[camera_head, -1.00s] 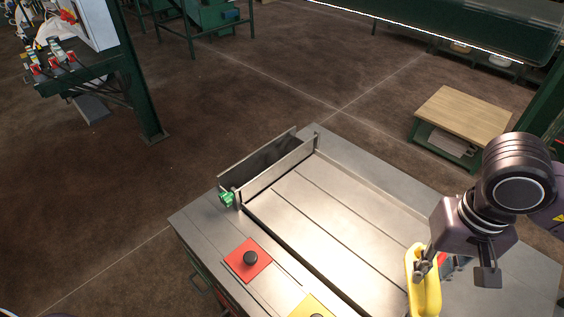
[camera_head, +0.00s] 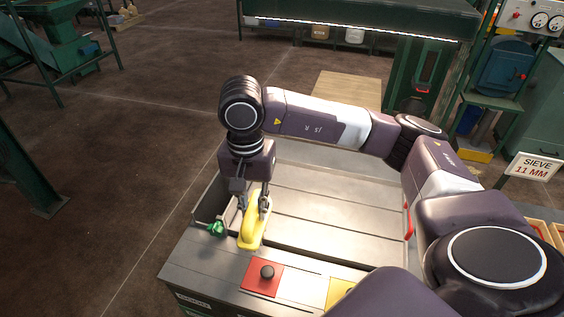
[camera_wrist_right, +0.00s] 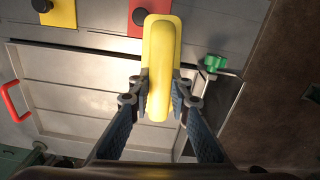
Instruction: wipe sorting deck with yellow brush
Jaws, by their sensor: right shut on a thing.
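The yellow brush (camera_head: 252,228) is in my right gripper (camera_head: 254,204), whose fingers are closed on both its sides. The brush is over the left end of the sorting deck (camera_head: 320,228), a grey metal tray with raised walls and seams. In the right wrist view the yellow brush (camera_wrist_right: 161,60) is upright in the picture between the two fingers (camera_wrist_right: 159,92). It overlaps the deck's front edge; its underside is hidden, so I cannot tell whether it touches. The deck (camera_wrist_right: 85,110) shows at left there. My left gripper is not in view.
A red plate with a black knob (camera_head: 262,279) and a yellow one (camera_head: 340,292) are on the front ledge. A green clamp knob (camera_head: 216,228) is left of the brush. A red handle (camera_head: 408,221) is at the deck's right. A wooden-topped table (camera_head: 345,88) stands behind.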

